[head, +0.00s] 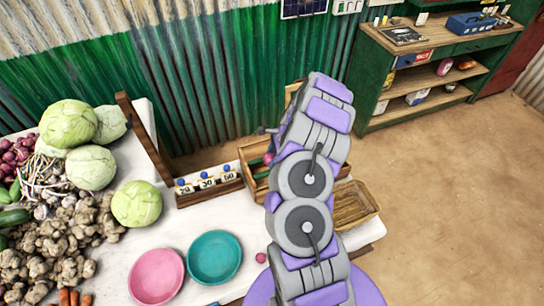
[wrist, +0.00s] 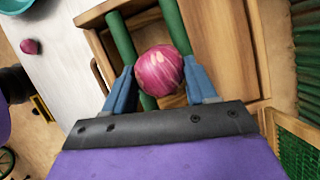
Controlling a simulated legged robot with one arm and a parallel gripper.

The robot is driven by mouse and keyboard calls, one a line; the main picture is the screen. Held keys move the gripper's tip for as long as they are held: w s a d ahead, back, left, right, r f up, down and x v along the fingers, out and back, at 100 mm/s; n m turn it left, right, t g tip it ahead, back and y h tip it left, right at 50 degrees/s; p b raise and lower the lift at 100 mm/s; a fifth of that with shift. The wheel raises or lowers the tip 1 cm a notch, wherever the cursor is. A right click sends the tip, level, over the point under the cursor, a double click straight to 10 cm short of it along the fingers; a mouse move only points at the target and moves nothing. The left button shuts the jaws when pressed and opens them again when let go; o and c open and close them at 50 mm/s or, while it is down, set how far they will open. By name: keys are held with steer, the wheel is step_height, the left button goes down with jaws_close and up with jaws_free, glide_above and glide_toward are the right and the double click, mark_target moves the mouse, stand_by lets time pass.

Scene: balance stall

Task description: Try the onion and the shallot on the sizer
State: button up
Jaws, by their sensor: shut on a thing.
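My gripper (wrist: 158,72) is shut on a round purple-red onion (wrist: 160,71) with pale streaks. The onion is between the blue fingers, over the sizer (wrist: 95,16), a wooden frame with green rails (wrist: 122,38). I cannot tell whether the onion touches the rails. In the head view my arm hides most of the gripper and part of the sizer (head: 252,151). The shallot (wrist: 31,46), small and pinkish red, lies alone on the white table, apart from the gripper; it also shows in the head view (head: 261,257).
A pink bowl (head: 156,276) and a teal bowl (head: 214,257) stand left of the shallot. A rack with number labels (head: 207,183) is left of the sizer. A basket (head: 352,204) is at the right. Cabbages (head: 136,204) and other vegetables fill the table's left.

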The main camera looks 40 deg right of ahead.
steer(key=o, duration=1.1)
steer(key=shift+a, duration=0.2)
steer(key=shift+o, duration=0.2)
steer(key=shift+d, duration=0.1)
steer(key=shift+o, duration=0.4)
steer(key=shift+o, duration=0.9)
steer(key=shift+r+p, duration=3.15)
steer(key=shift+r, duration=0.4)
